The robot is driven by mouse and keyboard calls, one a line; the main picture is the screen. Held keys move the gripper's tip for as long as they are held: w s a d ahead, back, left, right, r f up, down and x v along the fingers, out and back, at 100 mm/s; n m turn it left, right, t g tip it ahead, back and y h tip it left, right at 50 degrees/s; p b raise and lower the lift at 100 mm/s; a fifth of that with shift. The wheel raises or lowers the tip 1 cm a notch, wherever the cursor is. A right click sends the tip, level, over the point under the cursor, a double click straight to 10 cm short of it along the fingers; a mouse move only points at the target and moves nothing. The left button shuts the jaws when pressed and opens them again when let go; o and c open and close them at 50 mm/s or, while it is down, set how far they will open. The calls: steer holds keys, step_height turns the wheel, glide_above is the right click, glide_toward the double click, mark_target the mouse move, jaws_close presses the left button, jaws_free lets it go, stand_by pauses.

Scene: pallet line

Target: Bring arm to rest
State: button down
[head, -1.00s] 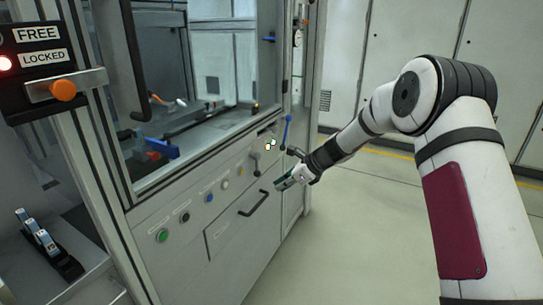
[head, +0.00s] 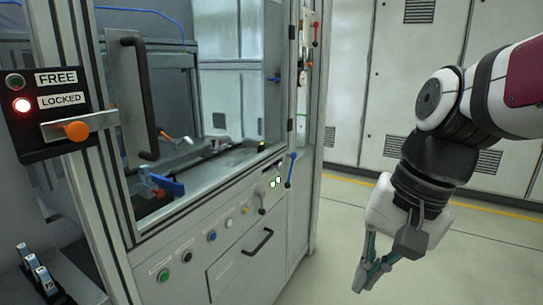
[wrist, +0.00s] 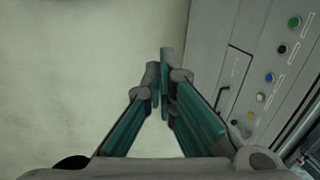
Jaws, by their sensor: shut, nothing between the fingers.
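My gripper (head: 366,279) hangs at the right of the head view, pointing down in front of the machine and clear of it. Its teal fingers are together and hold nothing. In the wrist view my gripper (wrist: 161,88) shows shut over bare pale floor. My white arm comes in from the right edge of the head view, bent at the elbow, with the wrist turned downward.
The machine's front panel (head: 190,255) stands to the left, with a drawer handle (head: 257,242), coloured buttons and a blue lever (head: 291,170). A red lamp (head: 22,105) glows beside LOCKED. Grey cabinets (head: 398,75) line the back. Floor (head: 325,240) between is clear.

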steer(key=s+d+f+n+h, duration=0.1)
steer(key=s+d+f+n, duration=0.15)
steer(key=s, duration=0.55)
steer(key=s+d+f+n+h, duration=0.1)
steer(key=s+d+n+h, duration=0.2)
steer(key=s, duration=0.5)
step_height(320, 180, up, 21)
steer(key=t+y+p, duration=0.1)
steer(key=t+p, duration=0.2)
steer(key=p, duration=1.6)
steer(key=shift+d, duration=0.2)
steer(key=shift+r, duration=0.1)
